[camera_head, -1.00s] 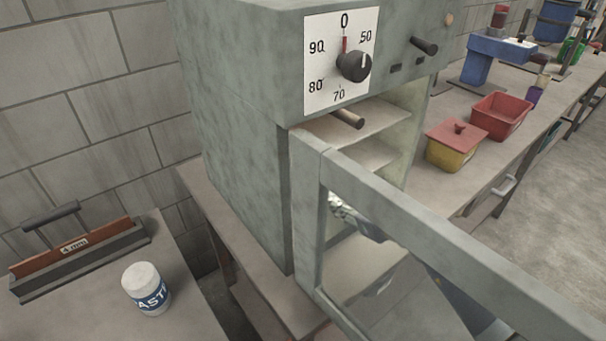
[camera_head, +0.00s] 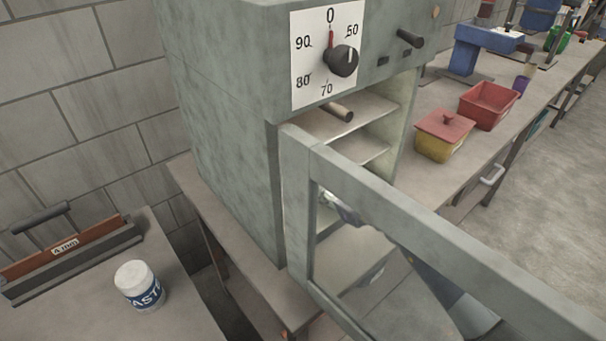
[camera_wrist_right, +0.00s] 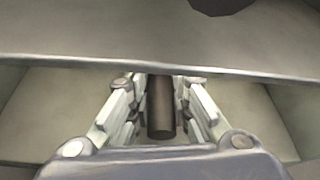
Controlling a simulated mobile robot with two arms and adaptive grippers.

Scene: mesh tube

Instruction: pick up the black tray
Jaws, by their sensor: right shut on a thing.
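I cannot make out a black tray for certain in any view. My right gripper (camera_wrist_right: 160,108) is shut around a dark cylindrical bar, like a handle (camera_wrist_right: 160,105), that points toward the wrist camera below a grey ledge. What the bar belongs to is hidden. In the head view part of my right gripper (camera_head: 338,207) shows through the open door frame, at the lower part of the grey oven's opening. Its fingertips cannot be made out there. My left gripper is not in view.
The oven (camera_head: 225,130) has its door (camera_head: 420,215) swung open toward the right front, with my right arm behind its frame. Inside are pale shelves (camera_head: 350,122). A white jar (camera_head: 138,285) stands on the left table. A red bin (camera_head: 488,105) and lidded yellow box (camera_head: 442,140) stand right.

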